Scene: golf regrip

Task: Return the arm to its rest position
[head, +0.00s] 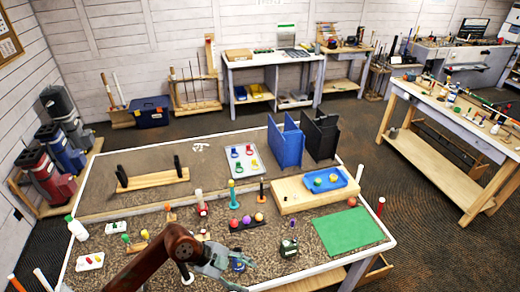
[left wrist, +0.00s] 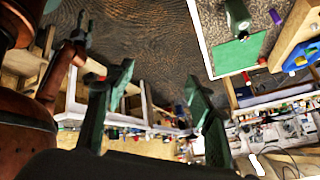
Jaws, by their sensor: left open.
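My left gripper (head: 238,270) is at the lower middle of the head view, over the near edge of the workbench (head: 150,205). Its two green fingers stand wide apart in the left wrist view (left wrist: 160,100), with nothing between them. A small blue item (head: 238,264) shows close to the fingers in the head view; I cannot tell whether they touch. A copper arm of mine with a dark green gripper (left wrist: 80,32) shows at the upper left of the left wrist view. It is too small and angled to read its jaws, and the head view does not show it.
A dark green device (head: 288,248) stands right of the left gripper, beside a green mat (head: 348,230). Behind are a wooden block (head: 290,197) with a blue tray (head: 345,187), coloured balls (head: 247,220) and upright pegs. A white bottle (head: 77,228) stands at the left edge.

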